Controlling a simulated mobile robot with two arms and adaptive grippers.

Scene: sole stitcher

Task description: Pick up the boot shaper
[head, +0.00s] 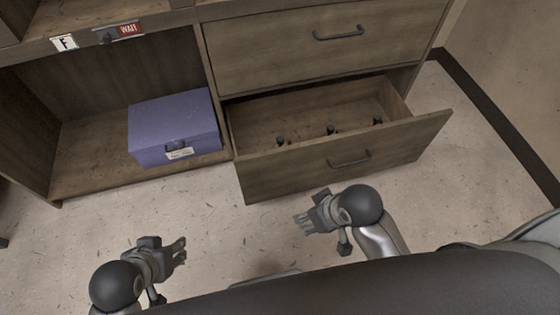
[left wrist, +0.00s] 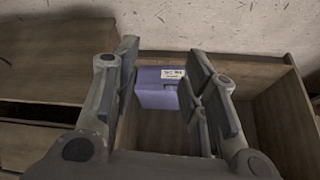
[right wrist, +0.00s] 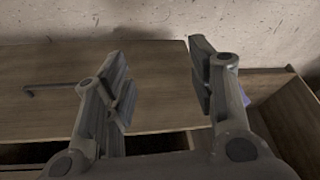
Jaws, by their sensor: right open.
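No boot shaper can be told for sure. Several small dark knob-like things (head: 331,130) stick up inside the open lower drawer (head: 300,178) in the head view; their lower parts are hidden or too small to read. My right gripper (head: 302,223) is open and empty, in front of the drawer's face and outside it. In the right wrist view its fingers (right wrist: 158,75) stand apart with the wooden drawer front behind them. My left gripper (head: 180,251) is open and empty above the floor, in front of the open shelf. Its fingers (left wrist: 165,60) are spread in the left wrist view.
A purple box (head: 172,122) with a label sits on the low shelf (head: 90,170) left of the drawer. A closed drawer (head: 320,50) is above the open one. The pulled-out drawer juts over the floor. A wall (head: 515,70) stands at the right. Floor (head: 230,225) between my grippers is clear.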

